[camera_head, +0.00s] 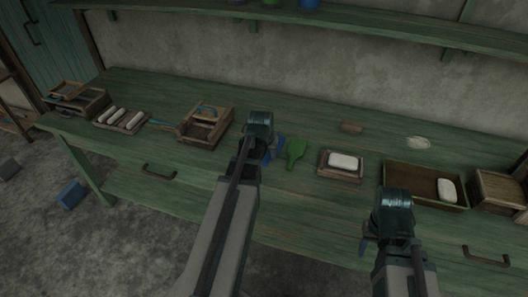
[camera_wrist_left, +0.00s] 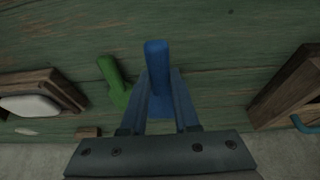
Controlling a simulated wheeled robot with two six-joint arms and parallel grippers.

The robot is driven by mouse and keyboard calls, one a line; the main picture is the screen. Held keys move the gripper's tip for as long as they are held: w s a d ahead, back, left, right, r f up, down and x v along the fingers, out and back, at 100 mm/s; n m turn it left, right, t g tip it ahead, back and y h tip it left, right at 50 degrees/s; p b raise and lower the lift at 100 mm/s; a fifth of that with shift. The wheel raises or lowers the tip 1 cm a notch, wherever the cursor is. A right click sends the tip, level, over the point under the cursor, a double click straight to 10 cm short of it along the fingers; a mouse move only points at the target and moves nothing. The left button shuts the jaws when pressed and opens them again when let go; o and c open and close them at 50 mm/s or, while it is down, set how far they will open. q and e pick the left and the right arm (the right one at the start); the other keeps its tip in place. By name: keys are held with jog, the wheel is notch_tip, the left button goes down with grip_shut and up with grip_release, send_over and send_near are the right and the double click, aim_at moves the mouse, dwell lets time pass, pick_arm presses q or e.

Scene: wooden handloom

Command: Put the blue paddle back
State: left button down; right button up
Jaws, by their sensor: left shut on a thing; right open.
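The blue paddle (camera_head: 277,143) is at the green workbench, mostly hidden behind my left gripper (camera_head: 262,153) in the head view. In the left wrist view the blue paddle (camera_wrist_left: 157,62) stands out between the two fingers of my left gripper (camera_wrist_left: 159,95), which is shut on it. I cannot tell whether the paddle touches the bench top. A green paddle (camera_head: 295,153) lies just right of it in the head view; it also shows in the left wrist view (camera_wrist_left: 115,82). My right gripper (camera_head: 368,240) is open over the bench's front edge, with nothing seen in it.
Right of the paddles are a small tray (camera_head: 326,171) with a white block and a long open box (camera_head: 398,179) with another. Left stands a wooden frame box (camera_head: 221,117) with blue parts. A shelf (camera_head: 330,21) runs above. The bench behind the paddles is mostly clear.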

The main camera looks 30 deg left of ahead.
pick_arm(q)
jog(key=w+a, duration=0.3)
jog(key=shift+a+f, duration=0.2)
jog(key=shift+w+a, duration=0.2)
jog(key=shift+w+a+f, duration=0.1)
jog(key=shift+w+a, duration=0.3)
jog(key=f+b, duration=0.3)
jog(key=b, duration=0.1)
jog(key=shift+s+d+f, duration=0.15)
jog(key=shift+s+f, duration=0.05)
jog(key=shift+f, duration=0.15)
jog(key=shift+r, duration=0.1)
